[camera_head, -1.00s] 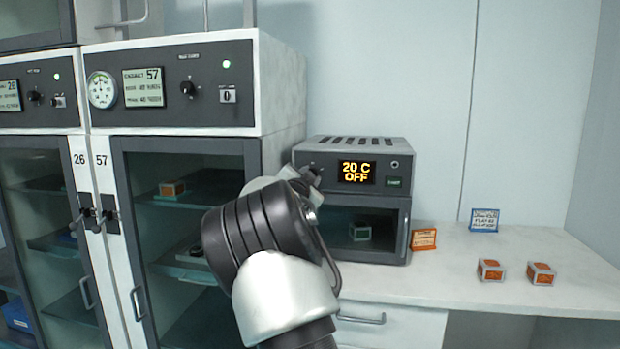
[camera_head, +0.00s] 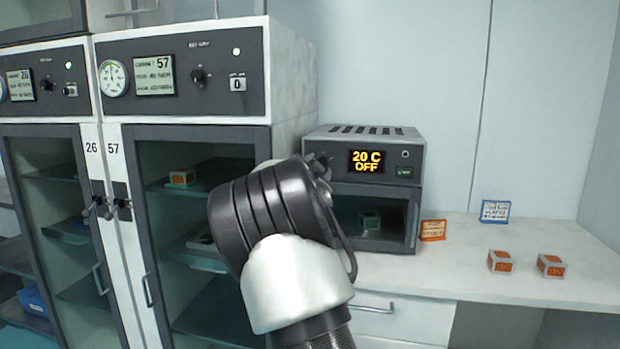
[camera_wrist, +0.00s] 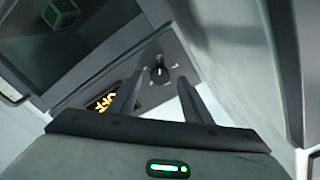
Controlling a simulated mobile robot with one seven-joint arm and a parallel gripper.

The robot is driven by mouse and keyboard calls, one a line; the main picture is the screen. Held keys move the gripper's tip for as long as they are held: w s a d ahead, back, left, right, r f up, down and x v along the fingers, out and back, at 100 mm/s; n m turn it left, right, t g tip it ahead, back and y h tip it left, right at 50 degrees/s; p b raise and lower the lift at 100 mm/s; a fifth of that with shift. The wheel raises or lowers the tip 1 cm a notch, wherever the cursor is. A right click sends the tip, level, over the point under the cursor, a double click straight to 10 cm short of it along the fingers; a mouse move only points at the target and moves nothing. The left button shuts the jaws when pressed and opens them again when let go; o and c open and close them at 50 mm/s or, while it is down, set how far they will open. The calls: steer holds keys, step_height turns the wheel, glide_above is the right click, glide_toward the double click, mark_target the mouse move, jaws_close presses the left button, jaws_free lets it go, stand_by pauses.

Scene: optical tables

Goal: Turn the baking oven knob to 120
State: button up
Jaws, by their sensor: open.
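The baking oven (camera_head: 390,142) is a small grey box on the white bench. Its display (camera_head: 366,161) reads "20 C OFF" in yellow. In the head view my arm covers the oven's left front, and my gripper's fingers cannot be made out there. In the wrist view the oven knob (camera_wrist: 160,73) is a small dark dial on the oven's grey front panel. My gripper (camera_wrist: 155,88) is open, and its two fingers point toward the panel with the knob showing between them near their tips. I cannot tell whether they touch it. Part of the display (camera_wrist: 104,102) shows beside the left finger.
Cabinet 57 (camera_head: 222,82) stands close on the oven's left. An orange sign (camera_head: 433,230), a blue-framed sign (camera_head: 495,211) and two orange-and-white boxes (camera_head: 501,261) (camera_head: 551,265) are on the bench to the right. The bench between them is clear.

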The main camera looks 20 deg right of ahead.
steer(key=p+v, duration=0.1)
steer(key=v, duration=1.4)
steer(key=shift+a, duration=0.1)
